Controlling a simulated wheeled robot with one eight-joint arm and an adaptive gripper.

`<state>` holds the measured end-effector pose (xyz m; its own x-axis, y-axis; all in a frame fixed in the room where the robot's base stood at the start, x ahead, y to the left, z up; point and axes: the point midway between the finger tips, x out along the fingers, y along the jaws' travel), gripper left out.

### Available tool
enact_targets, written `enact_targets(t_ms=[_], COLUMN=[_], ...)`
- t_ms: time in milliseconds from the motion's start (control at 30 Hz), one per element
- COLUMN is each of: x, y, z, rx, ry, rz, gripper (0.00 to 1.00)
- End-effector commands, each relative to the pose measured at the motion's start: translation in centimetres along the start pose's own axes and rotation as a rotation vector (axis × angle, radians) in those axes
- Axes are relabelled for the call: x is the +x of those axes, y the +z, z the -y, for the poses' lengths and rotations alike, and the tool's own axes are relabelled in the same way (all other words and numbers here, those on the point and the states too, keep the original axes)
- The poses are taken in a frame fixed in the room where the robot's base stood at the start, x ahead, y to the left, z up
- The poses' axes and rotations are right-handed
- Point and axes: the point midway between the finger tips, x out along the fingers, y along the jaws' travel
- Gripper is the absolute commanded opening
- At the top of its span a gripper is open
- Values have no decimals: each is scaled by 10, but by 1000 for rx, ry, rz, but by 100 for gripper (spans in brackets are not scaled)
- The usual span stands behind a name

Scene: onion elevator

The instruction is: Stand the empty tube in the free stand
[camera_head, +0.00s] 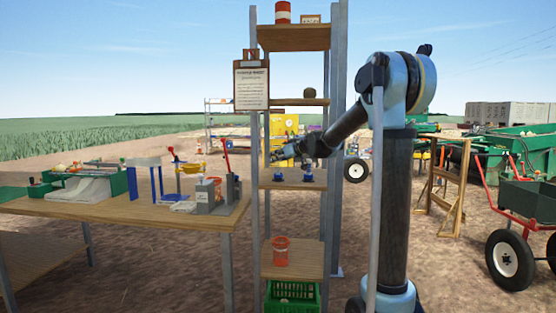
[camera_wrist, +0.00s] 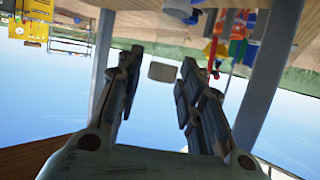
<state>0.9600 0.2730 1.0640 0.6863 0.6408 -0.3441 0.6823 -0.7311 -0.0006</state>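My gripper (camera_head: 275,157) reaches from the right into the tall wooden shelf, above a middle board. In the wrist view my gripper (camera_wrist: 155,75) has its two fingers spread apart, with no tube visible between them. Two small blue pieces, a left one (camera_head: 279,175) and a right one (camera_head: 308,173), stand on the board below the gripper. They look like stands, but are too small to tell whether either holds a tube. Blue shapes on a board also show in the wrist view (camera_wrist: 184,10). I cannot make out the empty tube in either view.
Shelf posts (camera_head: 255,200) flank the gripper, with a board (camera_head: 292,102) above it. A clipboard (camera_head: 251,85) hangs at the left post. A cluttered workbench (camera_head: 120,212) is at left; a cart (camera_head: 520,205) stands right.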

Motion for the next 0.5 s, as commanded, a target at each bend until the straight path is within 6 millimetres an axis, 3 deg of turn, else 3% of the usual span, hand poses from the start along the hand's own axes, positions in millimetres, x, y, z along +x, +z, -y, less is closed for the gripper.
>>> enact_targets(t_ms=[500], x=[-9], y=[-10], z=[0], rx=[0], ry=[0], rz=[0], gripper=[40])
